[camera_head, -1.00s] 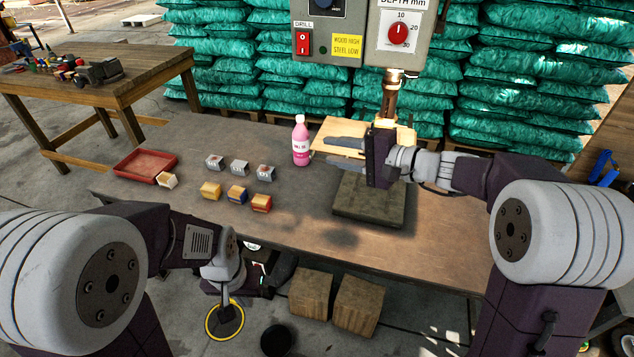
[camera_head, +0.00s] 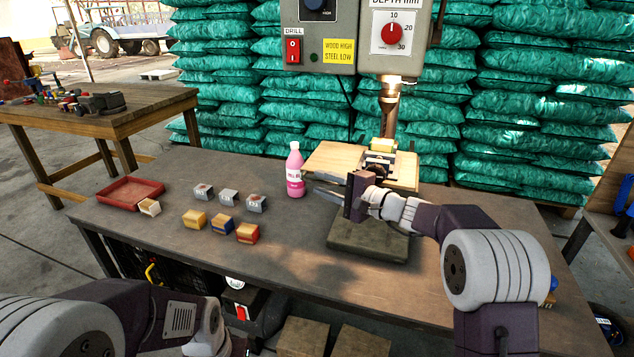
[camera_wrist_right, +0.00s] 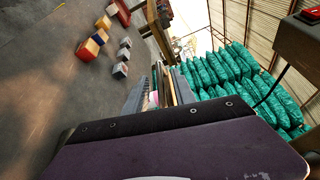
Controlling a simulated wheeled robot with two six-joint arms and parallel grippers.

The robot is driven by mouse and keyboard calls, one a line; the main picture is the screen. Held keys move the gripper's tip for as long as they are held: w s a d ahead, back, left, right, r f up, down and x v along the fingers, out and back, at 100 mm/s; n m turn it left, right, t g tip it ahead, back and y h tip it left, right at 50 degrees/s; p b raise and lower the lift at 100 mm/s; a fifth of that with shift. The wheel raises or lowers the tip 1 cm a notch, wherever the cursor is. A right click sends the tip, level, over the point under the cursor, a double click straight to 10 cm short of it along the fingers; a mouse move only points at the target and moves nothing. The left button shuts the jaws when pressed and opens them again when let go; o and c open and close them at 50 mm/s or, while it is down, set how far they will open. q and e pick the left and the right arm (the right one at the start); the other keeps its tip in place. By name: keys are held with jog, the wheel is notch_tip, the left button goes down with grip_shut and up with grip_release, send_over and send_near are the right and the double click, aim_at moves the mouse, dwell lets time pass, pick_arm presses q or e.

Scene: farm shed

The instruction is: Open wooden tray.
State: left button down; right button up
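A light wooden board or shallow tray (camera_head: 333,160) sits by the drill press behind my right gripper, with a small yellowish block (camera_head: 383,145) on its right part; I cannot tell whether it opens. My right gripper (camera_head: 322,192) is open and empty, pointing left above the bench beside the pink bottle (camera_head: 295,172). In the right wrist view, its fingers (camera_wrist_right: 158,88) are apart. My left gripper is below the head view.
The drill base plate (camera_head: 368,238) is under my right gripper. Stacked green sacks (camera_head: 225,100) stand behind. The front middle of the bench is clear.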

jog(key=shift+x, duration=1.15)
grip_shut()
jog(key=shift+f, duration=0.1)
dwell(0.4)
